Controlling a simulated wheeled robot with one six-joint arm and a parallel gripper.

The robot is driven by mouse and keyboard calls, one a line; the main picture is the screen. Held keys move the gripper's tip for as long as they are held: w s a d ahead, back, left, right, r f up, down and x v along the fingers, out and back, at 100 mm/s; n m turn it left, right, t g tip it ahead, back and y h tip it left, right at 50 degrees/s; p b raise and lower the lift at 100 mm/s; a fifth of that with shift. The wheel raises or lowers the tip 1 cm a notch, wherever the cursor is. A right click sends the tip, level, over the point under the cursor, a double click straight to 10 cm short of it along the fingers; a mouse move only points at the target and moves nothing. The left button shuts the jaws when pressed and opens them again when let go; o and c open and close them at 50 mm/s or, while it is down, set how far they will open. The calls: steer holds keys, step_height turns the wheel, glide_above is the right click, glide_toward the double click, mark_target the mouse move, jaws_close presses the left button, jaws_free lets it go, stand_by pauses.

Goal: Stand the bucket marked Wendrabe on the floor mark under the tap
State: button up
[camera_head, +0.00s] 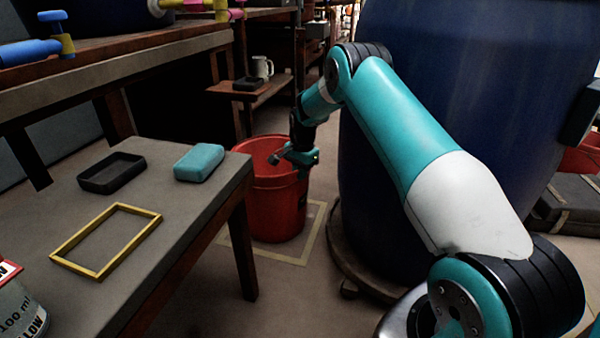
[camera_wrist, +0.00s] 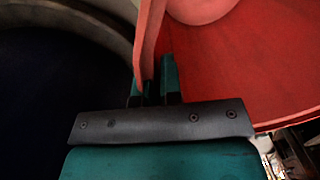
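A red bucket (camera_head: 276,210) stands upright within or over a pale square outline on the floor (camera_head: 262,255), beside the big blue vat. I cannot tell whether its base touches the floor. No name can be read on its visible side. My gripper (camera_head: 300,158) is at the bucket's right rim. In the wrist view the two fingers (camera_wrist: 154,88) are closed on either side of the red bucket wall (camera_wrist: 149,40). No tap above the bucket can be made out clearly.
The blue vat (camera_head: 375,200) on a round wheeled base stands right of the bucket. A grey table (camera_head: 190,215) at the left holds a black tray (camera_head: 112,187), teal block (camera_head: 199,162) and yellow frame (camera_head: 75,264). A low shelf (camera_head: 225,90) with a mug (camera_head: 262,68) stands behind.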

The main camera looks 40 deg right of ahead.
steer(key=o, duration=0.3)
steer(key=shift+o, duration=0.2)
step_height(320, 180, up, 12)
steer(key=p, duration=0.8)
steer(key=s+a+r+n+y, duration=0.1)
steer(key=s+a+r+n, duration=0.45)
steer(key=a+r, duration=0.5)
steer(key=s+a+r+n+y, duration=0.1)
steer(key=s+a+r+n, duration=0.55)
steer(key=s+a, duration=0.35)
steer(key=s+a+r+n+y, duration=0.1)
steer(key=s+a+n, duration=0.4)
steer(key=s, duration=0.7)
steer(key=s+a+r+n+y, duration=0.1)
steer(key=s+a+n, duration=0.3)
steer(key=s, duration=0.8)
steer(key=shift+s+a+r+n+g, duration=0.3)
steer(key=shift+a+r+n+g, duration=0.1)
steer(key=shift+r+n, duration=0.25)
